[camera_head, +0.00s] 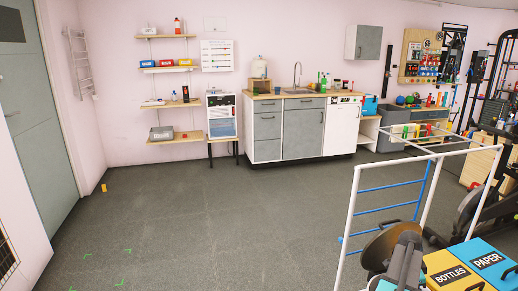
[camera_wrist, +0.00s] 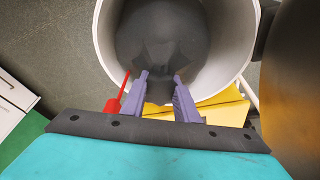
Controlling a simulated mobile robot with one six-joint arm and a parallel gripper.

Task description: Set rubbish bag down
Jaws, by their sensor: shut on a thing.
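My gripper (camera_wrist: 162,77) shows in the wrist view as two purple fingers at the near rim of a round white container. A dark grey, creased rubbish bag (camera_wrist: 160,45) is seen in the container's opening, and a part of it lies between the fingers. My gripper is shut on it. The bag's lower part is hidden, and I cannot tell whether it touches the container (camera_wrist: 104,38). In the head view the fingers and the bag cannot be made out. Green corner marks (camera_head: 126,251) lie on the open floor at lower left.
A yellow bin marked BOTTLES (camera_head: 450,277) and a blue one marked PAPER (camera_head: 488,260) stand at lower right. A white frame with blue bars (camera_head: 352,205) is beside them. A small yellow object (camera_head: 103,188) stands by the left wall. The middle floor is clear.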

